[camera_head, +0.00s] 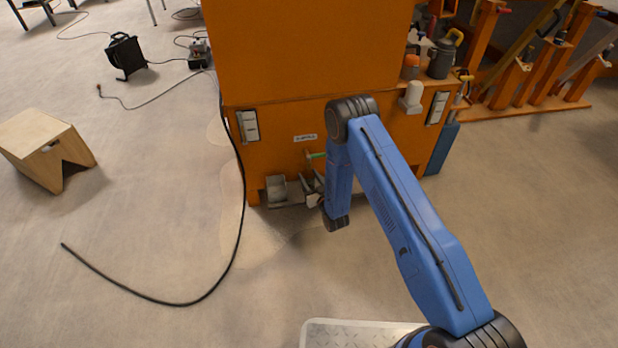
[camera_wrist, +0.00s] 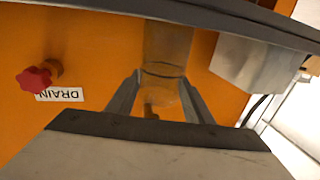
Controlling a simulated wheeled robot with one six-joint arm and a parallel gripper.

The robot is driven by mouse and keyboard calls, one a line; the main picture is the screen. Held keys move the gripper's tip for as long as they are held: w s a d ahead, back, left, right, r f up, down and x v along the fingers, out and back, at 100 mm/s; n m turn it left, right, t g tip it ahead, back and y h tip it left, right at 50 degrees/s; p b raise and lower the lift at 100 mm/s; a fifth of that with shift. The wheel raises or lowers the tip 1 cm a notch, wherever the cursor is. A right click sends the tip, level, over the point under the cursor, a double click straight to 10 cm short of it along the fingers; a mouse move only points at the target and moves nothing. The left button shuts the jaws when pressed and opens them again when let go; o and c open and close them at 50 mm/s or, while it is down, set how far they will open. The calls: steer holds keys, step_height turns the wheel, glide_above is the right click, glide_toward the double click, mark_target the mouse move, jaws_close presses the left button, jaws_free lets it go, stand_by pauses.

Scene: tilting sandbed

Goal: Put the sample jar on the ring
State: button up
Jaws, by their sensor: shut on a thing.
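The sample jar appears in the wrist view as a clear, amber-tinted cylinder (camera_wrist: 163,86) between the fingers of my gripper (camera_wrist: 160,77). My gripper is shut on it, close to the orange cabinet front. The jar is see-through, so its exact outline and contents are hard to tell. In the head view my gripper (camera_head: 313,194) is low at the cabinet front, partly hidden by my blue arm, and the jar cannot be made out there. I cannot pick out the ring with certainty in either view.
The orange cabinet (camera_head: 300,60) stands ahead. A grey metal box (camera_head: 276,190) sits low beside my gripper. A red knob (camera_wrist: 34,80) and a DRAIN label (camera_wrist: 60,95) show upside down.

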steer(key=o, duration=1.2)
steer(key=shift+f, duration=0.1)
steer(key=shift+c, duration=0.2)
